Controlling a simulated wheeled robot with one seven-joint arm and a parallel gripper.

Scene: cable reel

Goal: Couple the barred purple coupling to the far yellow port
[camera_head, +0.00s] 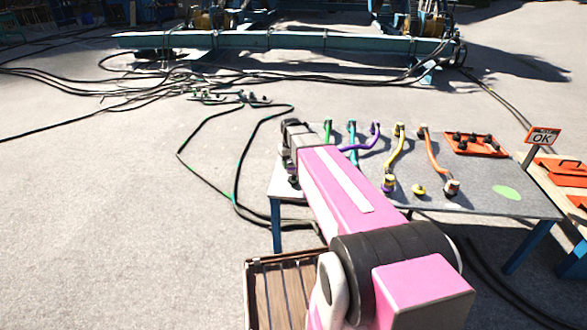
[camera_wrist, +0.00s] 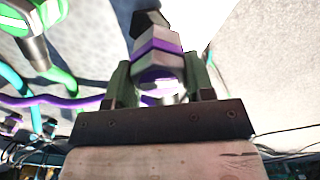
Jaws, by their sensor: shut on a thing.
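In the wrist view my gripper (camera_wrist: 158,78) is shut on a grey-white coupling with a purple band (camera_wrist: 157,47), between two green fingers. Its far end is dark and in shadow. A purple cable (camera_wrist: 62,101) crosses the left of that view. In the head view the purple cable (camera_head: 362,146) runs from the back of the table to the left and passes behind my arm, which hides the held coupling. A yellow fitting (camera_head: 399,129) sits at the table's back edge at the end of the yellow cable (camera_head: 397,152). Another yellow fitting (camera_head: 419,190) stands nearer the front.
The grey table (camera_head: 470,204) also carries green, teal and orange cables (camera_head: 432,152). A red tray (camera_head: 476,152) with several dark pieces lies at its back right, near an OK sign (camera_head: 543,137). A green-white coupling (camera_wrist: 36,20) is at the wrist view's upper left. Black cables cross the floor.

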